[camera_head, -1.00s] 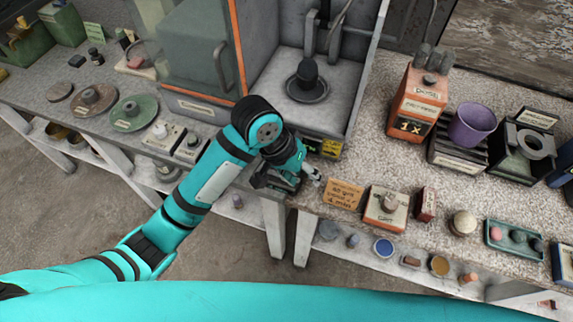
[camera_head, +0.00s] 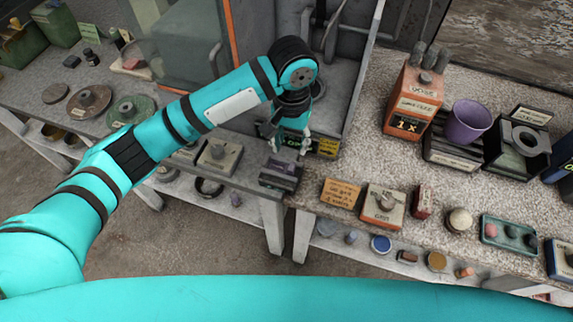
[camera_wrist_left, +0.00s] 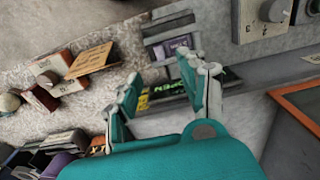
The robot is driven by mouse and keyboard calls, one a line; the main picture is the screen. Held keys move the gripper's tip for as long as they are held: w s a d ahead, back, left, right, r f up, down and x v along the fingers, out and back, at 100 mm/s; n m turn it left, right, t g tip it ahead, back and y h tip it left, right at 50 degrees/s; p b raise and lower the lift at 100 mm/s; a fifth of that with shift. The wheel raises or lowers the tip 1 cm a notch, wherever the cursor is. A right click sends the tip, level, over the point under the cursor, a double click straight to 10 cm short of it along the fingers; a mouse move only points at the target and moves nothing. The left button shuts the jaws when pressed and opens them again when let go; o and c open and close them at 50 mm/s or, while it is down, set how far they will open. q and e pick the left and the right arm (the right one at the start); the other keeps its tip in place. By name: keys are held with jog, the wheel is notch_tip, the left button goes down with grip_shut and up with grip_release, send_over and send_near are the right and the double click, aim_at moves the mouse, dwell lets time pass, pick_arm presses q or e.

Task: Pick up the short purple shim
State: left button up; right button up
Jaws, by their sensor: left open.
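A purple piece (camera_head: 285,168), which looks like the short purple shim, sits in a small dark grey holder (camera_head: 268,181) at the front edge of the bench, left of the tan card. In the left wrist view the purple piece (camera_wrist_left: 180,44) shows just beyond the fingertips, in the grey holder (camera_wrist_left: 160,28). My left gripper (camera_head: 288,147) is open and empty, pointing down, behind the holder in the head view and apart from it. Its two fingers also show in the left wrist view (camera_wrist_left: 160,67). My right gripper is not in view.
A tan card (camera_head: 341,193) and a boxed knob (camera_head: 384,206) stand right of the holder. A grey cabinet with an orange-edged door (camera_head: 236,50) stands behind. An orange box (camera_head: 414,100) and purple cup (camera_head: 467,122) are farther right. Small items line the lower shelf.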

pick_arm(q)
send_over(291, 168)
notch_tip(291, 168, down, 5)
jog(key=shift+a+r+p, duration=0.1)
jog(key=shift+p, duration=0.2)
notch_tip(291, 168, down, 5)
jog(key=shift+r+p, duration=0.1)
jog(key=shift+p, duration=0.75)
jog(key=shift+f, duration=0.35)
grip_shut()
